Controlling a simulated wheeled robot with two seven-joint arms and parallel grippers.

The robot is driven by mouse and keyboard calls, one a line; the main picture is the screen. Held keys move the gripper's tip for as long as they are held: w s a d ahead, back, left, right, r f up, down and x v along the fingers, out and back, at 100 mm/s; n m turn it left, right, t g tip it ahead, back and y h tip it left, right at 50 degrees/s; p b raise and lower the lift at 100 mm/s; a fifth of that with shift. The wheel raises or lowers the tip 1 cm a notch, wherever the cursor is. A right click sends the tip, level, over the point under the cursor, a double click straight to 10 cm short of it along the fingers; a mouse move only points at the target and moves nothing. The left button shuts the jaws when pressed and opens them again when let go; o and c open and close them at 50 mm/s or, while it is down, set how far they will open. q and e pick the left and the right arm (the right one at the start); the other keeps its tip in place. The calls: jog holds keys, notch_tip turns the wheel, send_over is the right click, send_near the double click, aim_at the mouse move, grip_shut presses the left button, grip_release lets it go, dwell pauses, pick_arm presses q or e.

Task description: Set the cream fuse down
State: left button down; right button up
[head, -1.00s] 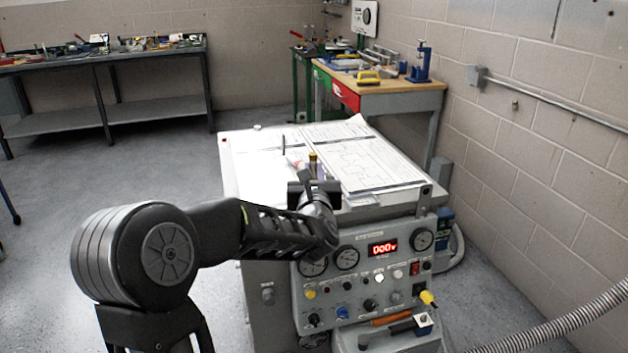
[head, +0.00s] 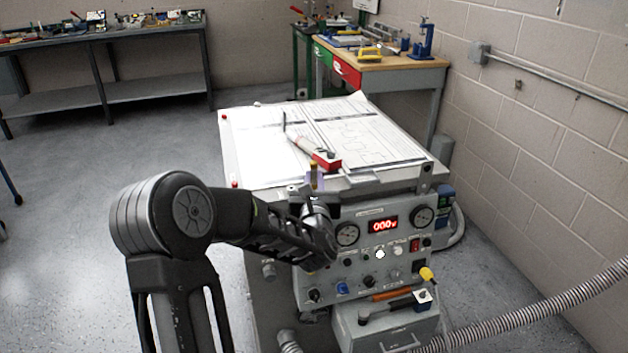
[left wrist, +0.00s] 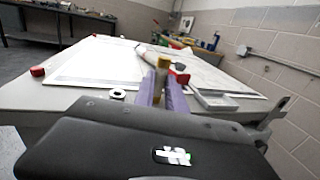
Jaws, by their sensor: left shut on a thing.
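My left gripper (head: 314,182) is shut on an upright piece with a brass-coloured end, which I take to be the cream fuse (head: 313,168). The gripper is at the front edge of the white-topped cabinet (head: 240,165). In the left wrist view the gripper's two purplish fingers (left wrist: 162,90) stand either side of the piece, and its brass end (left wrist: 163,62) shows between them. The fingers hide most of its body, so its cream colour does not show. I cannot tell whether it touches the surface. My right gripper is not in view.
A red-ended pale tool (head: 325,160) lies on the diagram sheet (head: 360,135), just beyond the gripper. A shallow grey tray (left wrist: 215,102) is right of the fingers. The control panel (head: 375,245) faces front below. The top's left side looks mostly clear.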

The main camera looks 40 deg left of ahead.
pick_arm(q)
jog(key=c, duration=1.4)
grip_release()
jog(key=shift+o, duration=0.2)
jog(key=shift+s+d, duration=0.1)
jog(key=shift+s, duration=0.05)
jog(key=b+v, duration=0.1)
jog(key=v, duration=1)
jog(key=shift+s+d, duration=0.25)
jog(key=shift+s, duration=0.05)
